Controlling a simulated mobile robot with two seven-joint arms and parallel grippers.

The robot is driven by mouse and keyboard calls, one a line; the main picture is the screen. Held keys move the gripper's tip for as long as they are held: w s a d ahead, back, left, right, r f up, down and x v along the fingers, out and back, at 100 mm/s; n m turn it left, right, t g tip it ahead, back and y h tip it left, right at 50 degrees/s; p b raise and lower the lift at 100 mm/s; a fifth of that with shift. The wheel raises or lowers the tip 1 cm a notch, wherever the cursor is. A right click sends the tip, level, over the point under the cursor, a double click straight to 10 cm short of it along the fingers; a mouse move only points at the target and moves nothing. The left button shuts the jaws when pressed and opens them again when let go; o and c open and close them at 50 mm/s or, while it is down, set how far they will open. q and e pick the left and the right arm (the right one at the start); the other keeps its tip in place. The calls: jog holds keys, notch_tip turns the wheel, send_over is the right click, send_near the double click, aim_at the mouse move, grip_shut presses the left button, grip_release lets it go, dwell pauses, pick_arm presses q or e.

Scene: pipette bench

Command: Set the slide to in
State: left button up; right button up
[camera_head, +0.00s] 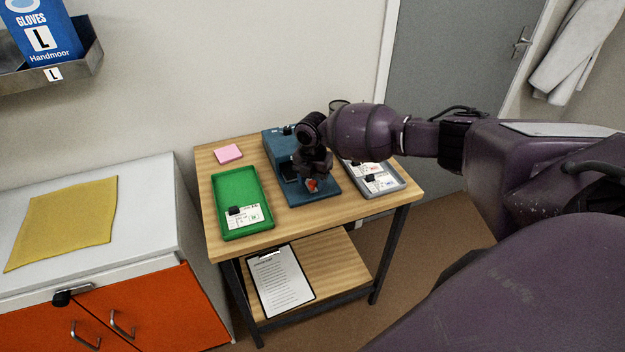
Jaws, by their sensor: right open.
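A blue bench device (281,146) stands at the back middle of the small wooden table, with a flat blue base reaching toward the front. A small orange-red piece (311,186) shows on or just above that base, right at my right gripper's fingertips. I cannot tell whether this piece is part of the slide, or how far in the slide sits. My right gripper (316,181) comes in from the right and points down over the front of the device. It is open and hides part of the device. My left gripper is out of view.
A green tray (223,188) with a labelled card stands left of the device. A grey tray (398,183) with cards stands right, partly under my right arm. A pink note pad (228,153) lies at the back left. A clipboard (280,280) lies on the lower shelf.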

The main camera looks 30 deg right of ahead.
aim_at(308, 180)
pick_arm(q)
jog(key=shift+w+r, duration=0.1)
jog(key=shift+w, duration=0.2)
pick_arm(e)
grip_shut()
jog(key=shift+w, duration=0.15)
jog(key=w+b, duration=0.1)
jog(key=w, duration=0.1)
jog(key=b, duration=0.1)
jog(key=shift+w+d+f+b, duration=0.25)
jog(key=shift+w+d+b, duration=0.1)
jog(key=shift+w+d, duration=0.05)
jog(key=shift+w+d+r, duration=0.1)
jog(key=shift+w, duration=0.2)
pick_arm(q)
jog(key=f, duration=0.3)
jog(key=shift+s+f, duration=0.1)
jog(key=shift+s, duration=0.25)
pick_arm(e)
jog(key=shift+r, duration=0.35)
jog(key=shift+c, duration=2.3)
grip_release()
jog(key=o, duration=0.5)
jog(key=shift+w+f, duration=0.15)
jog(key=shift+c, duration=0.2)
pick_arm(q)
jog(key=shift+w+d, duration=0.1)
